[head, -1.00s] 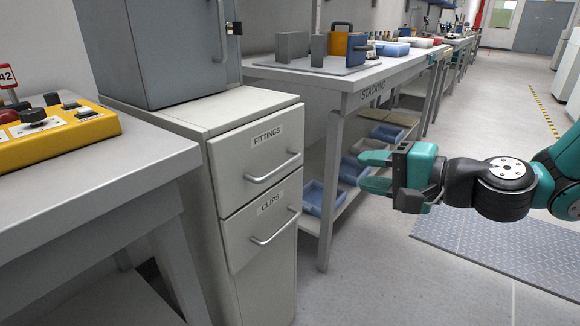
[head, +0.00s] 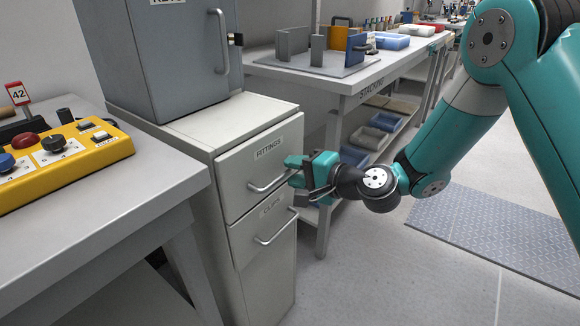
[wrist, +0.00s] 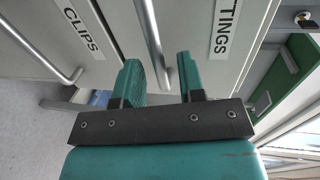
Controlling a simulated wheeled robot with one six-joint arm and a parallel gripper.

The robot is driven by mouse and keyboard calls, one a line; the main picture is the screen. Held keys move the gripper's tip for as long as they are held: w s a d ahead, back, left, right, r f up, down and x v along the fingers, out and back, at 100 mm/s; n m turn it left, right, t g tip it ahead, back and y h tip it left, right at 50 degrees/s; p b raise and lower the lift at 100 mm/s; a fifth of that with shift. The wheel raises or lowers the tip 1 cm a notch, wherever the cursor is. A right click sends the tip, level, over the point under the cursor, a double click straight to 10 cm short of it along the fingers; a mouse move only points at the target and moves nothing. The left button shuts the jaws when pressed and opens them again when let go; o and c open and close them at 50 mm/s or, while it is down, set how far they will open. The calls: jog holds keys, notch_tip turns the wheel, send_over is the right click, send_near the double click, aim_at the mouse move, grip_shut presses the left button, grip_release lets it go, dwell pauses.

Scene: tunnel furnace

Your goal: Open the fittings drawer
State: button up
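The fittings drawer (head: 240,172) is the upper, pale drawer of a narrow cabinet and looks shut. Its label also shows in the wrist view (wrist: 226,27). Its bar handle (head: 266,187) shows in the wrist view (wrist: 150,38), lined up with the gap between my fingers. My gripper (head: 292,170) is at the right end of this handle; in the wrist view its two teal fingers (wrist: 158,66) are apart, with nothing clamped. I cannot tell how deep the bar sits between them.
The clips drawer (head: 262,262) is just below, shut, with its own handle (head: 276,228). A grey locker (head: 180,55) stands on the cabinet. A bench with a yellow control box (head: 75,160) is at left; the stacking table (head: 340,78) is behind. Floor to the right is open.

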jog(key=shift+x, duration=0.85)
grip_shut()
